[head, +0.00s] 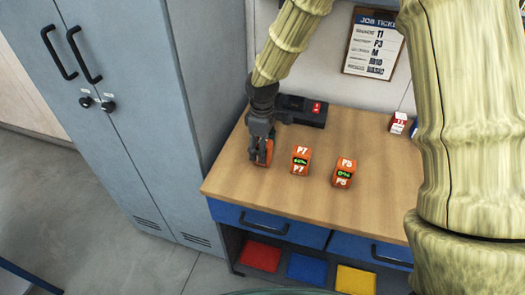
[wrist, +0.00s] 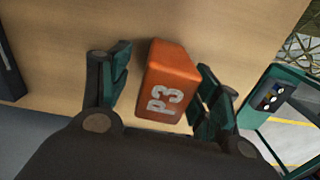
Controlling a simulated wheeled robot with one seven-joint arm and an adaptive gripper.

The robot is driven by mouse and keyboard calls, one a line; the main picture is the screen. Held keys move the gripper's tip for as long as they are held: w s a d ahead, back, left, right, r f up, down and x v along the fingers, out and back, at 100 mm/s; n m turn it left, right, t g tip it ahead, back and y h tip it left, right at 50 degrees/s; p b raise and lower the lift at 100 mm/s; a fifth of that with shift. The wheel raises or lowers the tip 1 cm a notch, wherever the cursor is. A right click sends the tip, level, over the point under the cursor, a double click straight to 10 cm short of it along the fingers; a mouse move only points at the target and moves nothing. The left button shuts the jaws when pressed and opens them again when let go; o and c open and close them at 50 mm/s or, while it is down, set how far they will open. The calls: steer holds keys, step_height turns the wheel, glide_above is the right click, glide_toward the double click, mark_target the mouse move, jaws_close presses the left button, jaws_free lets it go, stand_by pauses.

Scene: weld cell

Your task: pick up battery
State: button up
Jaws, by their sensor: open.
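An orange battery marked P3 (wrist: 167,82) stands on the wooden worktop between the fingers of my gripper (wrist: 163,75) in the wrist view. The fingers are open, one on each side, with a gap visible on the left; the right finger is close to it. In the head view my gripper (head: 261,146) points down at the worktop's left end and hides most of this battery (head: 264,155). An orange battery marked P7 (head: 300,160) stands to its right. Another marked P5 (head: 344,173) stands further right. Both have small green displays.
A black device with a red label (head: 302,111) sits behind my gripper on the worktop (head: 250,187). A job ticket board (head: 373,44) listing P3 hangs on the wall. A grey-blue locker (head: 130,110) stands close on the left. Small red-white boxes (head: 398,123) stand at the right.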

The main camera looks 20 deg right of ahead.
steer(key=shift+s+r, duration=0.3)
steer(key=shift+c, duration=1.1)
steer(key=c, duration=1.1)
steer(key=shift+w, duration=0.1)
